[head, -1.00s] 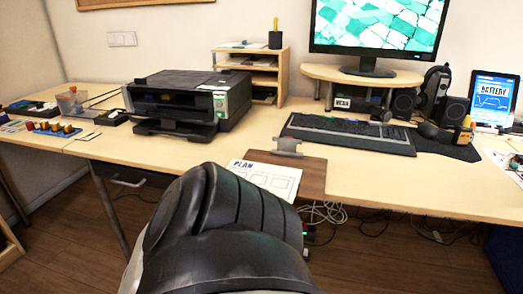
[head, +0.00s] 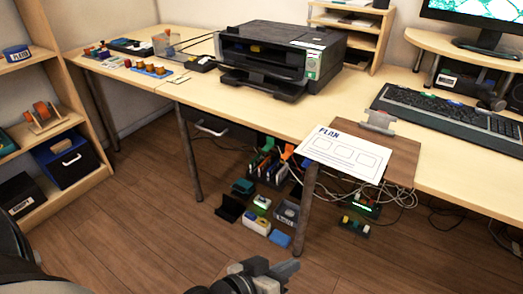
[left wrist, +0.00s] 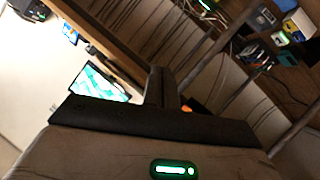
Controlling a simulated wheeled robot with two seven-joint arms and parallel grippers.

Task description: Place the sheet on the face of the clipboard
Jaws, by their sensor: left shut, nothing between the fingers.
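The white sheet (head: 345,153), headed PLAN with drawn boxes, lies at the desk's front edge in the head view. It overlaps the left part of the brown clipboard (head: 403,158) and sticks out past its left side. The clipboard's grey metal clip (head: 378,122) is at its far end, beyond the sheet. I cannot tell whether the clip touches the sheet. My left gripper (head: 286,269) is shut and empty, low in front of the desk and apart from the sheet. Its dark fingers also show in the left wrist view (left wrist: 163,88). My right gripper is not in view.
A black printer (head: 270,58) stands left of the clipboard, and a keyboard (head: 455,120) lies to its right. Bins and cables sit under the desk, near a desk leg (head: 305,208). A shelf (head: 45,125) stands at far left. The floor before the desk is clear.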

